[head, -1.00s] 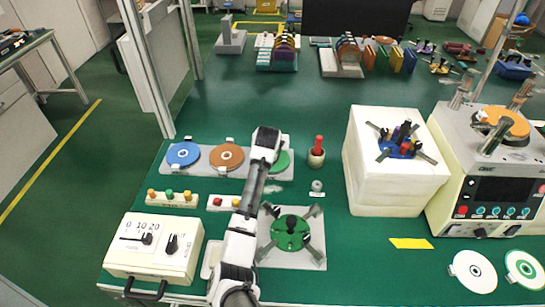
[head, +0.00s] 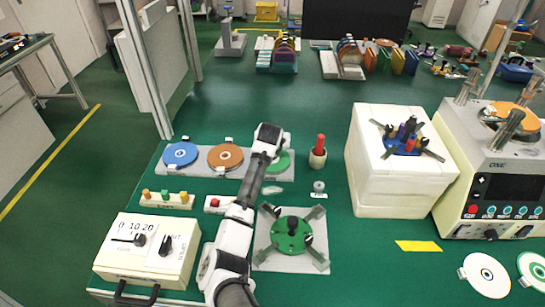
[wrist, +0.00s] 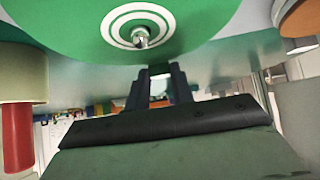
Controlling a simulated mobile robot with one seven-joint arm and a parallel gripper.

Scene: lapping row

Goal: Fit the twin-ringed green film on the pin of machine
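The green film (wrist: 75,35) fills the top of the wrist view, with two white rings around a metal pin. In the head view, the green film (head: 283,162) lies at the right end of the grey holder, partly hidden by my gripper (head: 268,138). In the wrist view, my gripper's dark fingers (wrist: 160,88) are at the film's edge, with a pale tab between their tips. Whether they squeeze it is unclear. The front machine has a green round plate (head: 291,236) with a dark central knob and grey arms. Another machine (head: 403,165) has a blue plate on a white block.
The holder also bears blue (head: 180,155) and orange (head: 225,158) discs. A pot with a red stick (head: 318,153) stands close right of my gripper. A control box (head: 148,250) stands front left. An instrument (head: 492,180) with an orange plate stands right. Ringed discs (head: 486,275) lie front right.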

